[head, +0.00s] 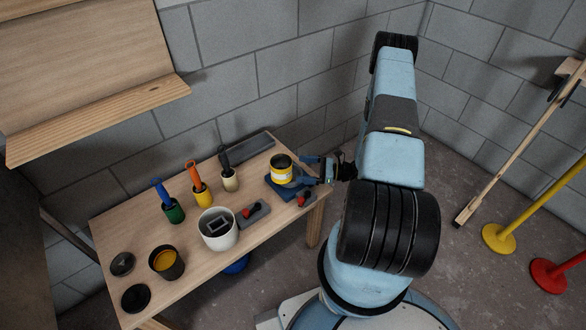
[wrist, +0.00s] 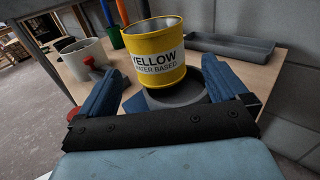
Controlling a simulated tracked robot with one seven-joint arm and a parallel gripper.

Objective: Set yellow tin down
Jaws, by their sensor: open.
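The yellow tin (head: 281,173) stands upright at the right end of the wooden bench, its label facing my gripper (head: 291,171). In the wrist view the tin (wrist: 156,50) is between and slightly beyond the tips of my open blue fingers (wrist: 162,66). There is a gap on both sides, so the fingers do not grip it. A dark grey round-topped support (wrist: 186,97) shows under and in front of the tin. The tin's base appears to rest on it, though its far edge is hidden.
A white pot (head: 218,238), a grey block with a red knob (head: 256,214) and several coloured pots with brushes stand to the left. A grey tray (head: 246,147) lies behind. An open dark tin (head: 166,263) and black lids are near the left end. The block wall is close behind.

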